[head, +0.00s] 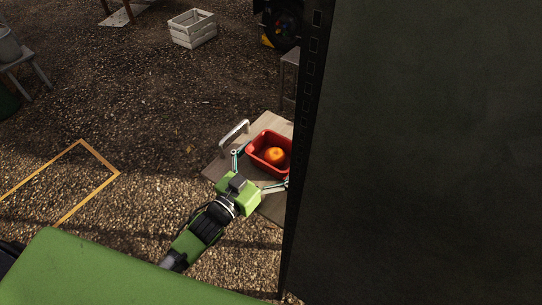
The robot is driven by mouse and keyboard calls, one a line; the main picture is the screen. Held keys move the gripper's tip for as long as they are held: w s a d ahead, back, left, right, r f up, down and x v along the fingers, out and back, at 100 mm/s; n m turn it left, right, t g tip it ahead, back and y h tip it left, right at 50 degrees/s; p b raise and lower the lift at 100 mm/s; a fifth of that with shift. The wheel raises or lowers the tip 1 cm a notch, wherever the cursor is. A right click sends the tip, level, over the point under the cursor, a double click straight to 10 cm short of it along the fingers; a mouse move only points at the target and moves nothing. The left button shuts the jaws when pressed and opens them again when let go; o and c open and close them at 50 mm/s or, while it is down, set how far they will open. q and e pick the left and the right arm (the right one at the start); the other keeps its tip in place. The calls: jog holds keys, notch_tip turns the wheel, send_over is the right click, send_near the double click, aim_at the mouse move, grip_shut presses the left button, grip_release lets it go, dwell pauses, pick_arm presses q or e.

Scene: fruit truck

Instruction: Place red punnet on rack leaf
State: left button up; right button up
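A red punnet (255,150) with an orange fruit (274,155) inside sits over a grey wooden surface (218,170), near the middle of the head view. I cannot tell for sure whether this surface is the rack leaf. My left gripper (262,170) reaches in from the lower left. Its fingers are spread wide, one at the punnet's left side and one at its near right side. Whether they touch the punnet is unclear. The punnet's right edge is close to a tall dark panel, which hides part of the surface. My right gripper is not seen.
The tall dark panel (425,150) fills the right side and blocks the view. A pale metal handle (234,134) stands at the surface's left edge. A white crate (193,29) lies on the gravel far back. Open gravel lies to the left.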

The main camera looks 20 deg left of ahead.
pick_arm(q)
jog(key=shift+r, duration=0.2)
jog(key=b+v, duration=0.1)
jog(key=v, duration=1.1)
